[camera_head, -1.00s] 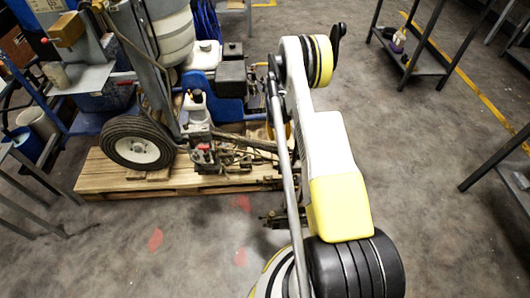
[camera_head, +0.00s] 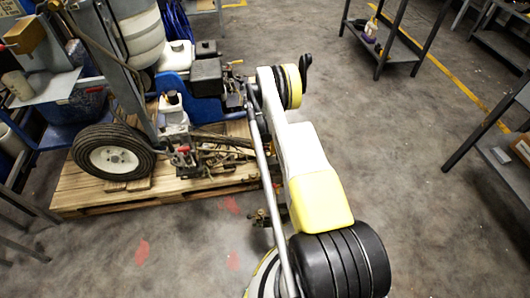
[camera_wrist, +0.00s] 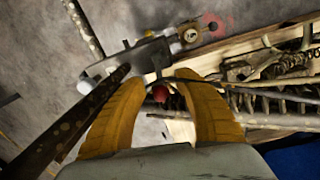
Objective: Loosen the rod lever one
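The line striper (camera_head: 190,80) stands on a wooden pallet in the head view, at the upper left. Small levers and linkages sit low on its front side, with a red knob (camera_head: 184,149) among them. In the wrist view a small red ball knob (camera_wrist: 160,92) shows between the fingers of my gripper (camera_wrist: 160,80). The two orange fingers are apart, one to each side of the knob, with no clear contact. I cannot tell whether this knob belongs to rod lever one. My gripper is hidden behind my arm in the head view.
The wooden pallet (camera_head: 75,195) lies under the machine. In the wrist view a dark spotted bar (camera_wrist: 62,130) passes close by the left finger, and a metal bracket (camera_wrist: 130,60) lies beyond the fingertips. Grey shelving (camera_head: 395,50) stands at the right; the floor between is clear.

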